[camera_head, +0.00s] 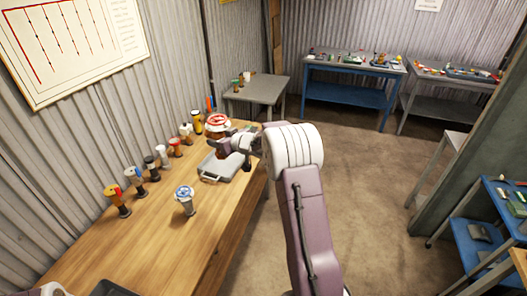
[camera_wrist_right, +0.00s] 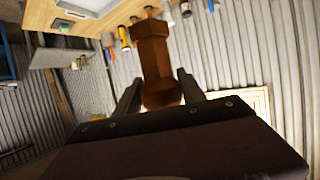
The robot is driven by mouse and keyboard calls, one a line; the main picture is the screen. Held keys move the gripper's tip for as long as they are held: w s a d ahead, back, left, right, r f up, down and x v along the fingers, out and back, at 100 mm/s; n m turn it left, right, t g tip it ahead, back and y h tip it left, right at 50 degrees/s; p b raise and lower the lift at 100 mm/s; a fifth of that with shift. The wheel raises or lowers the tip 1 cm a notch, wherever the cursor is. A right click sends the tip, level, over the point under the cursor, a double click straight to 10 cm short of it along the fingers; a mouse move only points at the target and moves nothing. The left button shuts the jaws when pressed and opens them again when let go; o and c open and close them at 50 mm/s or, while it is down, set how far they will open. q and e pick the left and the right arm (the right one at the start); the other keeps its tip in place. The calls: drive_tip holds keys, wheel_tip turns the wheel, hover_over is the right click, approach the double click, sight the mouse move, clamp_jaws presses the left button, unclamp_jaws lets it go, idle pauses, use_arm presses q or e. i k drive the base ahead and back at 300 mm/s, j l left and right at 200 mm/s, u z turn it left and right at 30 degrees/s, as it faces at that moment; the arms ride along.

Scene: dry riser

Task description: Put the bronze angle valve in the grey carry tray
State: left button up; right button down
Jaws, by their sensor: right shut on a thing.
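The grey carry tray (camera_head: 212,178) lies on the wooden bench in the head view, partly covered by my right gripper (camera_head: 238,146). In the right wrist view, the bronze angle valve (camera_wrist_right: 154,62) stands between the two fingers of my right gripper (camera_wrist_right: 158,90), which is shut on it. In the head view the valve is mostly hidden by the gripper and wrist, by the tray's far right side. I cannot tell its height over the tray there. My left gripper does not show clearly in either view.
A blue-and-white topped valve (camera_head: 185,199) stands on the wooden bench (camera_head: 150,250) in front of the tray. Several valves stand in a row along the wall. A red-wheeled thing (camera_head: 217,123) stands just behind the tray. A grey side table (camera_head: 258,90) is beyond the bench.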

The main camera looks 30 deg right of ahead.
sight(219, 169)
drive_tip(key=l+z, duration=0.1)
drive_tip(key=z, duration=0.7)
drive_tip(key=l+z, duration=0.15)
drive_tip(key=z, duration=0.25)
drive_tip(key=i+z, duration=0.1)
drive_tip(key=z, duration=0.3)
drive_tip(key=i+l+z, duration=0.3)
drive_tip(key=i, duration=0.2)
drive_tip(key=i+u, duration=0.2)
drive_tip(key=u, duration=0.25)
drive_tip(key=i+u, duration=0.25)
drive_tip(key=u, duration=0.2)
drive_tip(key=i+l+u, duration=0.1)
drive_tip(key=u, duration=0.4)
drive_tip(key=i+u, duration=0.1)
drive_tip(key=u, duration=0.3)
drive_tip(key=i+l+u, duration=0.15)
drive_tip(key=u, duration=0.2)
drive_tip(key=l+u, duration=0.15)
drive_tip(key=u, duration=0.25)
drive_tip(key=i, duration=0.05)
